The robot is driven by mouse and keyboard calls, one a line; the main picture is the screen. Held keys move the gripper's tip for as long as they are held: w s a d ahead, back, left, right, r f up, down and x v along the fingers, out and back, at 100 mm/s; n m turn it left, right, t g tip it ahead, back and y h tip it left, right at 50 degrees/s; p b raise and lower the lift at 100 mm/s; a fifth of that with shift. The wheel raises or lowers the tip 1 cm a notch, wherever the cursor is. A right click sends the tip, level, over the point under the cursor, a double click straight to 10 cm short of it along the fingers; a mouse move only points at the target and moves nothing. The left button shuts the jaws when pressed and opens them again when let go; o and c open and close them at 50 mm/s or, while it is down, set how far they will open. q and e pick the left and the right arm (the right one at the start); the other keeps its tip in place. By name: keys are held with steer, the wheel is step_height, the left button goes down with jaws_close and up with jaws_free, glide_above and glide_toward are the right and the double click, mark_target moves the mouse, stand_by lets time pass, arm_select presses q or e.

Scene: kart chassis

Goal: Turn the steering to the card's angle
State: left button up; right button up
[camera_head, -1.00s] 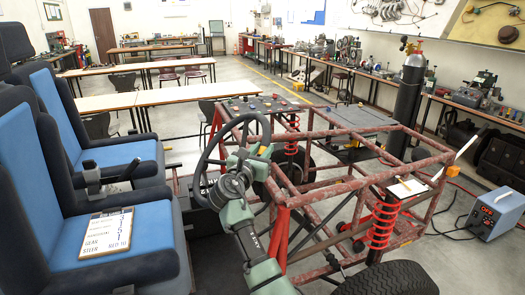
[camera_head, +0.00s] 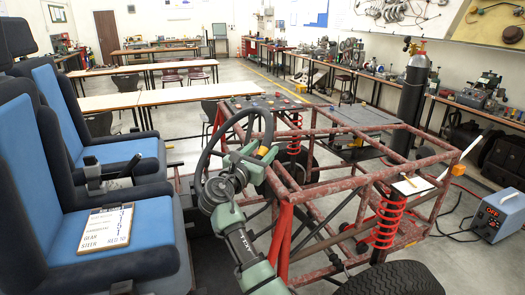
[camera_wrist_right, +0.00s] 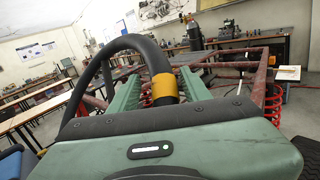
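The black steering wheel (camera_head: 207,152) stands tilted on the kart chassis (camera_head: 320,185), with a yellow band (camera_head: 263,151) on its rim. My right gripper (camera_head: 257,156) is at the rim beside this band. In the right wrist view the rim and its yellow band (camera_wrist_right: 165,90) pass between the two green fingers (camera_wrist_right: 160,88). The fingers stand apart, with a narrow gap on the left of the rim. A white card (camera_head: 107,226) lies on the near blue seat. It has lines marked gear and steer; its angle is too small to read surely. My left gripper is out of view.
Two blue and black seats (camera_head: 60,120) stand at the left. A white plate (camera_head: 411,186) sits on the chassis at the right. A grey-blue box (camera_head: 497,215) and a gas cylinder (camera_head: 408,105) stand beyond. Long tables (camera_head: 180,95) are behind.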

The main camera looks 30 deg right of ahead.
steer(key=b+v, duration=0.2)
steer(key=v, duration=0.5)
steer(key=shift+s+a, duration=0.15)
steer(key=shift+a, duration=0.25)
steer(key=shift+f, duration=0.1)
